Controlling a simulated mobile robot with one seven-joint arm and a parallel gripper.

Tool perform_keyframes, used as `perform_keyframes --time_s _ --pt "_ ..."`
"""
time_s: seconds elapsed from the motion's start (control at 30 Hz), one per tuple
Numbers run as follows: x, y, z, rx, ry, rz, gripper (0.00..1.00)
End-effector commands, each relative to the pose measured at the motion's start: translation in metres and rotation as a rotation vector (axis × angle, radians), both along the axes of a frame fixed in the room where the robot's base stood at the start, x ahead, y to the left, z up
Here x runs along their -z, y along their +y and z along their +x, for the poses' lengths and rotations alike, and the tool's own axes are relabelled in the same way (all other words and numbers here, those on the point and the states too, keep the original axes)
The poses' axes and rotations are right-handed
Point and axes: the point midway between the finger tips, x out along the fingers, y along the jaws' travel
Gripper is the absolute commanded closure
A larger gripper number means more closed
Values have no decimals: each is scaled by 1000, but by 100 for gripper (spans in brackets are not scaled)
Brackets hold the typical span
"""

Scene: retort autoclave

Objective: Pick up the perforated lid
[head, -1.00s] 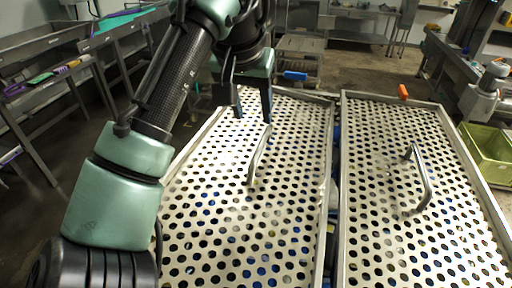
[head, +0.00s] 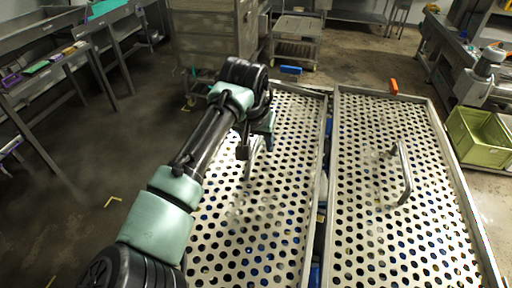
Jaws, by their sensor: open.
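Two pale metal perforated lids lie side by side in the head view, the left one (head: 240,225) and the right one (head: 370,235). Each has a raised bar handle. The left lid's handle (head: 250,172) is partly hidden by my gripper (head: 256,155), which is down at it with its fingers pointing towards the lid. The jaws are open, and the handle appears to be between or just beside the fingers; I cannot tell which. The right lid's handle (head: 404,172) is fully in view and clear of my arm.
A narrow gap with blue bits separates the lids. A green crate (head: 478,137) stands at right, a steel cart (head: 297,40) behind. Floor at left is open.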

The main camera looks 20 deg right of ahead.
Motion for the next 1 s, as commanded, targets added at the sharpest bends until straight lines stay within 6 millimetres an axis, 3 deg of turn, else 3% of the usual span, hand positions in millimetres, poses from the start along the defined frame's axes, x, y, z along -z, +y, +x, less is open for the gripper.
perform_keyframes --time_s 0.27,0.57,0.6,1.0 --pt "5 -1 1 1 -1 0 48" --pt "4 -1 1 1 -2 1 98" --pt "4 -1 1 1 -2 1 100" --pt "4 -1 1 1 -2 0 100"
